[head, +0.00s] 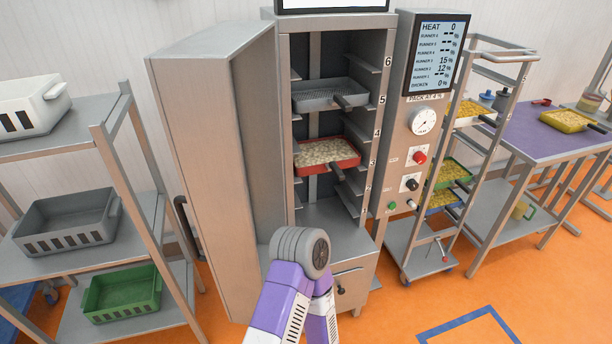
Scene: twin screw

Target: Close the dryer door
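The dryer (300,120) is a tall grey cabinet with numbered runner levels inside. Its door (207,170) is a thick grey panel standing wide open, swung out to the left of the opening. A dark handle (187,228) shows on the door's left side, low down. A grey mesh tray (320,96) sits inside at about level 5. A red tray (354,163) with pale pieces sits inside near level 3. The dark tray handles point toward the front. Neither of my grippers is in view. A bent purple arm of mine covers part of the dryer's lower front.
A rack (108,128) with a white, a grey and a green crate stands close left of the door. The control panel (438,52), a wheeled tray trolley (430,262) and a purple-topped table (545,135) stand right. Orange floor is clear at front right.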

